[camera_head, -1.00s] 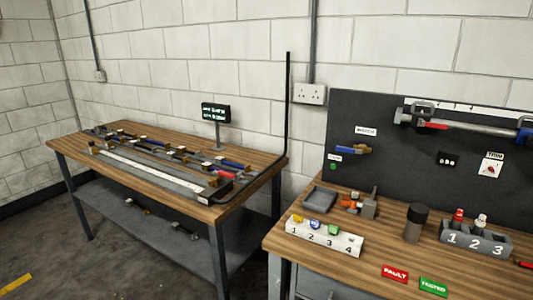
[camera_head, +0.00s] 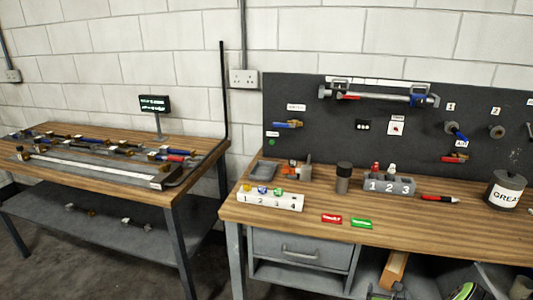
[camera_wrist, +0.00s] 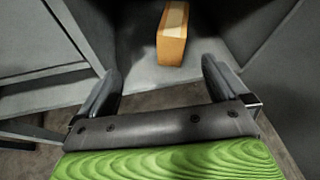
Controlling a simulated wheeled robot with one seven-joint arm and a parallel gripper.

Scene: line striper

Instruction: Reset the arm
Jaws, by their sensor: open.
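My gripper (camera_wrist: 162,78) shows in the wrist view with its two dark fingers spread wide apart and nothing between them. It points toward the space under a workbench. A wooden block (camera_wrist: 172,42) lies on the grey surface beyond the fingertips, apart from them. The same block appears to show in the head view under the right bench (camera_head: 395,268). A green wavy-patterned surface fills the bottom of the wrist view behind the fingers. In the head view, a green and dark shape at the bottom edge is cut off, and I cannot tell the gripper clearly there.
The right bench (camera_head: 300,222) carries a numbered block (camera_head: 270,202), a numbered holder (camera_head: 390,187), red and green tags and a grease pot (camera_head: 505,192). A drawer (camera_head: 300,248) is below. A left bench (camera_head: 190,188) holds several tools. Grey panels flank my gripper.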

